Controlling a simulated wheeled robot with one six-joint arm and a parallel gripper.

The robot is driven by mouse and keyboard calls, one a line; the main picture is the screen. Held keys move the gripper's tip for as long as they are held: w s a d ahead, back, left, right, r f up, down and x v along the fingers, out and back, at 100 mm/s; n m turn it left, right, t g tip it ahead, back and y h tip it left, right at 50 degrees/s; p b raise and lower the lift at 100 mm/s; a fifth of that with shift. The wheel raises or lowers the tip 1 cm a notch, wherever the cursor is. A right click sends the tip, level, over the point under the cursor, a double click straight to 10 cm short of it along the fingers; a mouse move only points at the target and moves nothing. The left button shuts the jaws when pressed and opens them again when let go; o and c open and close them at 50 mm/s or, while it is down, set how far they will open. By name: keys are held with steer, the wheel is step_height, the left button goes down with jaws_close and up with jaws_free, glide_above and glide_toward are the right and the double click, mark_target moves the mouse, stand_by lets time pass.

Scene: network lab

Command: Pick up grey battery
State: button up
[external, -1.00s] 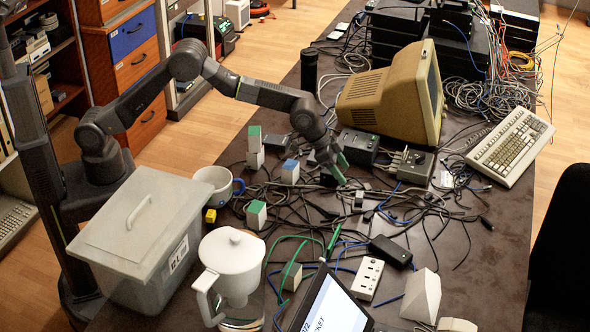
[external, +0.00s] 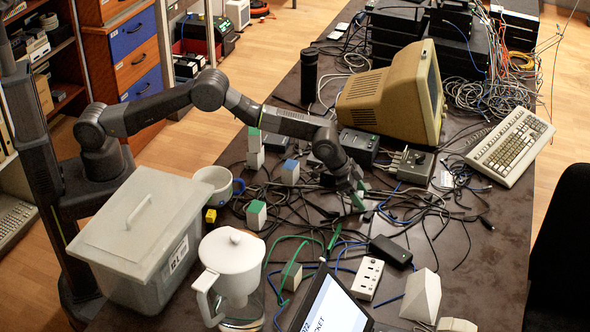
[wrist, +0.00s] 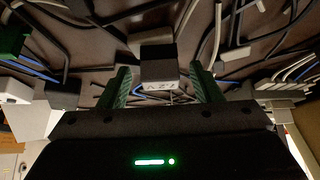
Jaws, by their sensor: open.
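A small block, grey on one face and dark on another with a pale lettered label, shows in the wrist view (wrist: 158,66); I take it for the grey battery. It sits between the two green fingers of my gripper (wrist: 158,88). The jaws are open, with a visible gap on each side of the block. In the external view my gripper (external: 357,196) points down, low over the cluttered middle of the table; the block is mostly hidden there behind the fingers.
Loose cables lie all around the gripper. Green- and blue-topped white blocks (external: 256,215) stand to the left. A black adapter (external: 390,251) and a white power strip (external: 367,278) lie in front. A beige monitor (external: 392,100) stands behind. A lidded box (external: 140,235) and white jug (external: 232,265) are front left.

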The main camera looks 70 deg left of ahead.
steer(key=shift+x, duration=0.85)
steer(key=shift+c, duration=0.5)
steer(key=c, duration=1)
steer(key=shift+r, duration=0.1)
